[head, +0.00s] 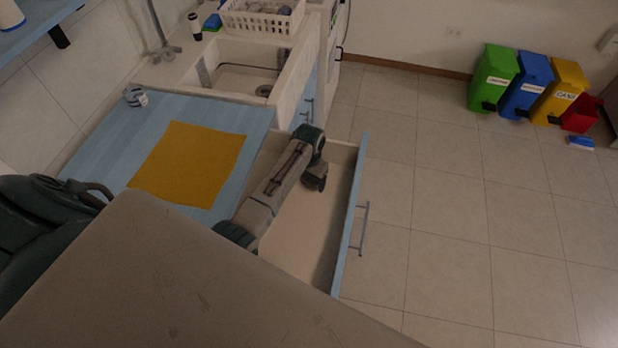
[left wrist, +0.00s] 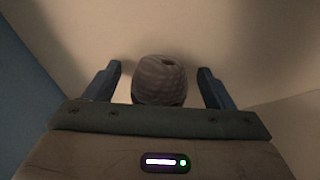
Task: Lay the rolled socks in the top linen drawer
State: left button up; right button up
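The drawer (head: 302,225) is pulled open below the blue counter, and its pale floor shows in the head view. My left gripper (head: 314,180) reaches down into the drawer. In the left wrist view, a ribbed grey-brown sock roll (left wrist: 158,82) is between the two fingers of my left gripper (left wrist: 158,88), with a gap on each side. The fingers are open. The pale surface behind looks like the drawer floor; whether the roll touches it cannot be told. A small grey-white striped roll (head: 135,97) lies on the counter's far left. My right gripper is not in view.
A mustard cloth (head: 188,163) lies on the blue counter (head: 100,150). Behind are a sink (head: 240,80) and a white basket (head: 262,18). The drawer front with its handle (head: 359,230) sticks out over the tiled floor. Coloured bins (head: 494,78) stand far right.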

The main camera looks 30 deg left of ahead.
pick_arm(q)
notch_tip(320, 180, up, 11)
jog(key=shift+b, duration=0.75)
jog(key=shift+r, duration=0.65)
jog(key=shift+s, duration=0.1)
